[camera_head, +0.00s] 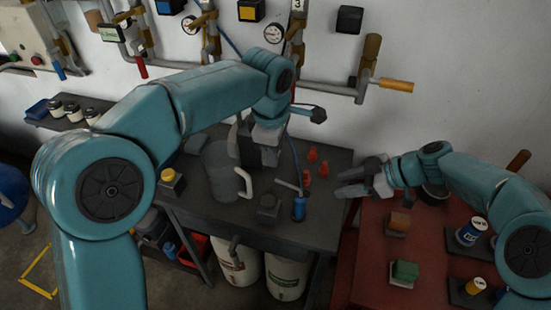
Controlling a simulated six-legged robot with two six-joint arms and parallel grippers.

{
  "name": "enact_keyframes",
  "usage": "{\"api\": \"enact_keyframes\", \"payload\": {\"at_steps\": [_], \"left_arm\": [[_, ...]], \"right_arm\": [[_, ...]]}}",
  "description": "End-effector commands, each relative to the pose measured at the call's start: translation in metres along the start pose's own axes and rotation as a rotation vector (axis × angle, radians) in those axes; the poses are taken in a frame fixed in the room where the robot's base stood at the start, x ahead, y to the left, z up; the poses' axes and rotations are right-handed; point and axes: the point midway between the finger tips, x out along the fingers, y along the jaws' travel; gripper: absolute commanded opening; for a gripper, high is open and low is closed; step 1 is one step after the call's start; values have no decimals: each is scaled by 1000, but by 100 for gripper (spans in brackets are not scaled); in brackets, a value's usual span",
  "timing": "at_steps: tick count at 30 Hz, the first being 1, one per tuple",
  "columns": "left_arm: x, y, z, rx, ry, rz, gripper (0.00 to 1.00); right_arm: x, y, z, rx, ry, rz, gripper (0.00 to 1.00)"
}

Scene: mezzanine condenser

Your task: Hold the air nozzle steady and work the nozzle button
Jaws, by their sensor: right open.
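What looks like the air nozzle (298,208) stands on the dark bench as a small blue cylinder. A thin grey piece sticks out to the left at its top, and a blue hose rises from it. I cannot make out a separate button on it. My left gripper (252,158) hangs pointing down, left of the nozzle and behind a clear grey jug; its fingertips are partly hidden, so its opening is unclear. My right gripper (345,184) is open and empty, right of the nozzle and apart from it, its fingers pointing left.
The clear jug (219,170) with a white handle stands on the bench (325,222). A dark block (268,205), a yellow-button box (172,182) and small orange cones (311,155) are near. A red table (365,265) lies right. Pipes and valves (375,75) line the wall.

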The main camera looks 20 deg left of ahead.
Motion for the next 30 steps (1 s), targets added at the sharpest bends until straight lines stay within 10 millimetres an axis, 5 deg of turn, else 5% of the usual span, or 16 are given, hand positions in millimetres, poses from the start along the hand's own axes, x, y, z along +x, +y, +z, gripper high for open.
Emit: {"api": "enact_keyframes", "payload": {"at_steps": [18, 30], "left_arm": [[124, -2, 0, 2, 1, -7, 40], [160, -1, 0, 1, 0, -3, 40]], "right_arm": [[0, 0, 0, 0, 0, 0, 43], [0, 0, 0, 0, 0, 0, 43]]}}
